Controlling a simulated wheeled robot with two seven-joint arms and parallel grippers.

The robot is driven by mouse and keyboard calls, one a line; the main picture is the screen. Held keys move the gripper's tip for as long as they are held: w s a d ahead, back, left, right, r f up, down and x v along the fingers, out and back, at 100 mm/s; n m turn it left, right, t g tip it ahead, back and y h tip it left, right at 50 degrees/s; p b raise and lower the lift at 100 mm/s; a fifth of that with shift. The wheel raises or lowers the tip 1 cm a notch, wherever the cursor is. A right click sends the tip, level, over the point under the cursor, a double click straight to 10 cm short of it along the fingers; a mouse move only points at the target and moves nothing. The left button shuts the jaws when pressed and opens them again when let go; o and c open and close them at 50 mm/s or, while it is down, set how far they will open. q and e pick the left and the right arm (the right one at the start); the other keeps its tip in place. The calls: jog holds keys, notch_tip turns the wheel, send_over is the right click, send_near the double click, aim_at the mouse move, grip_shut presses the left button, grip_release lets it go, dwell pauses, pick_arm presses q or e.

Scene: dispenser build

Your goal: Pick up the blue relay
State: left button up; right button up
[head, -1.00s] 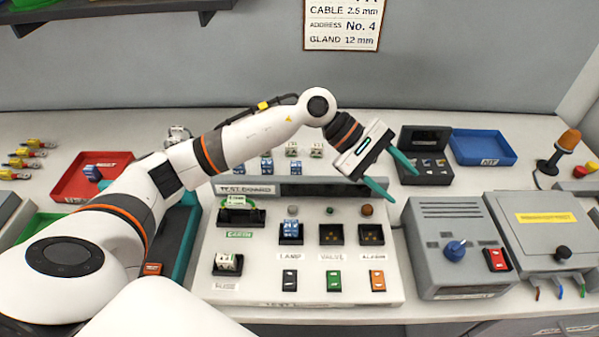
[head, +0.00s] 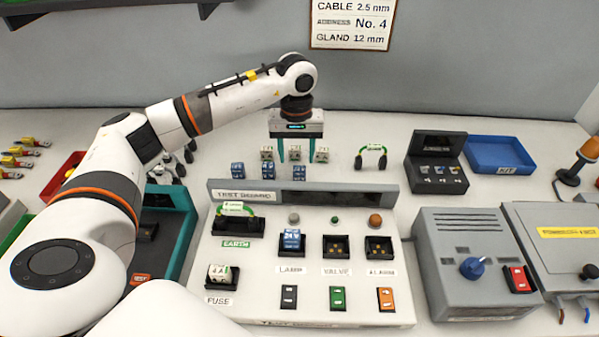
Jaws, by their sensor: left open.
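Three small blue relays stand in a row behind the test board: a left one (head: 238,170), a middle one (head: 267,170) and a right one (head: 303,171). Another blue relay (head: 291,240) sits in the lamp socket of the test board (head: 408,300). My left gripper (head: 296,157) points down over the rows behind the board, with its two teal fingers apart. A white block (head: 295,153) shows between the fingers. I cannot tell the fingers' exact height or whether they touch anything. My right gripper is out of view.
White blocks stand to either side, left (head: 267,153) and right (head: 321,154). A green-handled bridge (head: 372,151) stands right of them. A black open case (head: 436,182), a blue tray (head: 500,165) and a grey box (head: 470,290) lie further right.

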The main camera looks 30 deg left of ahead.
aim_at(300, 168)
pick_arm(q)
jog(key=f, duration=0.1)
jog(key=f+p, duration=0.1)
jog(key=f, duration=0.1)
jog(key=d+f, duration=0.1)
jog(key=f, duration=0.1)
jog(key=shift+p, duration=0.35)
jog(key=shift+a+f, duration=0.1)
jog(key=shift+f, duration=0.1)
jog(key=c, duration=1)
